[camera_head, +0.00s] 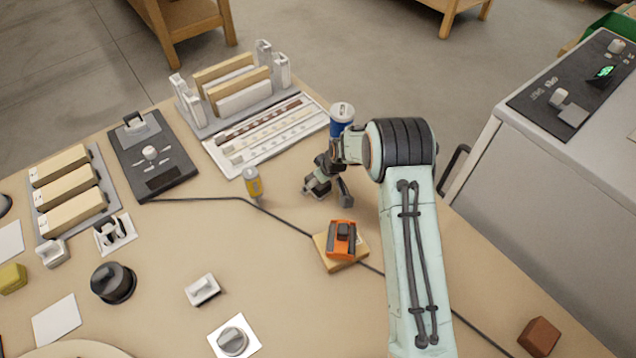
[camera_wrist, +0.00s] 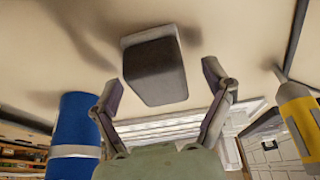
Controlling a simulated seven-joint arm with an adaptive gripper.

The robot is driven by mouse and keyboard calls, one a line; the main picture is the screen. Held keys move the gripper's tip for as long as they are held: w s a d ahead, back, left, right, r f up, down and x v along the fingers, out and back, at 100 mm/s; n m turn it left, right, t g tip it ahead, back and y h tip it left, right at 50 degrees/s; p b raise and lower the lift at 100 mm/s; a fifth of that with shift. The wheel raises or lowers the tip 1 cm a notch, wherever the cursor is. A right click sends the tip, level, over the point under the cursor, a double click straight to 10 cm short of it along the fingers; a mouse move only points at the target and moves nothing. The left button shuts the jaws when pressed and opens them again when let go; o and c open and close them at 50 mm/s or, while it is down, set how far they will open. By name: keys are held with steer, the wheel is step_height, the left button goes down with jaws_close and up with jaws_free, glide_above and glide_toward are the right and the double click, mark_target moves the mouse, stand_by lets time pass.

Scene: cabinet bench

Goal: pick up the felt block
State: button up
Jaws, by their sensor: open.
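A dark grey block with a pale layer at one end, which looks like the felt block (camera_wrist: 155,70), shows in the wrist view. It lies on the bench beyond and between my fingertips, with a gap visible on each side. My gripper (camera_head: 328,190) is open and low over the bench in the head view, beside the blue can. It also shows in the wrist view (camera_wrist: 160,84), its two fingers spread. In the head view I cannot clearly tell the block from the dark fingers.
A blue can (camera_head: 342,118) stands close behind my gripper; a yellow-bodied tool (camera_head: 253,184) is to its left. An orange device (camera_head: 341,240) on a wooden block lies in front. A black cable crosses the bench. A slotted rack (camera_head: 235,95) stands behind.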

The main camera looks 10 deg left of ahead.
steer(key=c, duration=1.3)
